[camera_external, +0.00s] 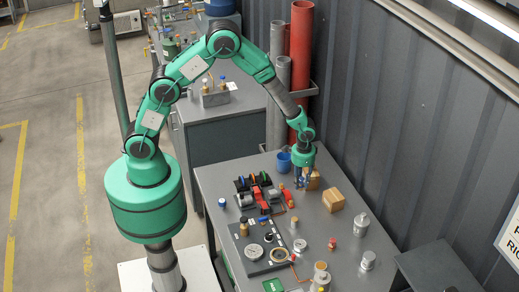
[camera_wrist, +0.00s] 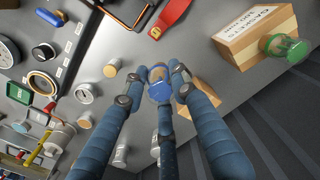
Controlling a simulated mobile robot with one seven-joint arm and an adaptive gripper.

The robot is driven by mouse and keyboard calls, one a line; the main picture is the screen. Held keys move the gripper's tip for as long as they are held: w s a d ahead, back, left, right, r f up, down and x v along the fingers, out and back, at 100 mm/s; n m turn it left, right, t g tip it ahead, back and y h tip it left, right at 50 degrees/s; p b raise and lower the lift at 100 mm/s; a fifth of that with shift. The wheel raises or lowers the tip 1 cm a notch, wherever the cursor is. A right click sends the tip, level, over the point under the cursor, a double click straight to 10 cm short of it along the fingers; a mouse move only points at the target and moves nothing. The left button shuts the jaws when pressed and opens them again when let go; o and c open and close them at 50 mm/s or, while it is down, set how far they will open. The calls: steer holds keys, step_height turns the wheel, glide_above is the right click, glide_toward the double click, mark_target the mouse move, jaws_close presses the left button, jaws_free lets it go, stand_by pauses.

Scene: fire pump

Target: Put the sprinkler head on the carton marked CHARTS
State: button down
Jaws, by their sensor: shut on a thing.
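My gripper (camera_wrist: 160,84) is shut on a small blue-topped piece (camera_wrist: 161,93) with a paler part beyond it. It may be the sprinkler head; its shape is partly hidden by the fingers. In the outside view my gripper (camera_external: 304,184) is over the far part of the grey table. A tan carton (camera_external: 333,201) stands just right of it, and its edge shows behind a finger in the wrist view (camera_wrist: 202,84). Another carton (camera_wrist: 250,30) stands beyond, largely hidden by my gripper outside. Its label seems to read GASKETS. I cannot see a CHARTS marking.
A green item (camera_wrist: 283,48) is at the far carton. A blue cup (camera_external: 283,161) stands at the table's back. Red and black pump parts (camera_external: 258,190) lie left of my gripper. Grey cans (camera_external: 361,224) stand near the right edge, by the corrugated wall (camera_external: 400,120).

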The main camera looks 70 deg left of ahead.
steer(key=shift+w, duration=0.15)
stand_by(0.3)
steer(key=p, duration=0.2)
glide_above(334, 195)
steer(key=shift+w+f, duration=0.1)
steer(key=shift+f, duration=0.6)
steer(key=shift+f, duration=0.15)
steer(key=shift+f+p, duration=0.55)
steer(key=shift+f, duration=1.1)
steer(key=shift+f, duration=0.1)
steer(key=c, duration=1.8)
jaws_free()
steer(key=o, duration=0.4)
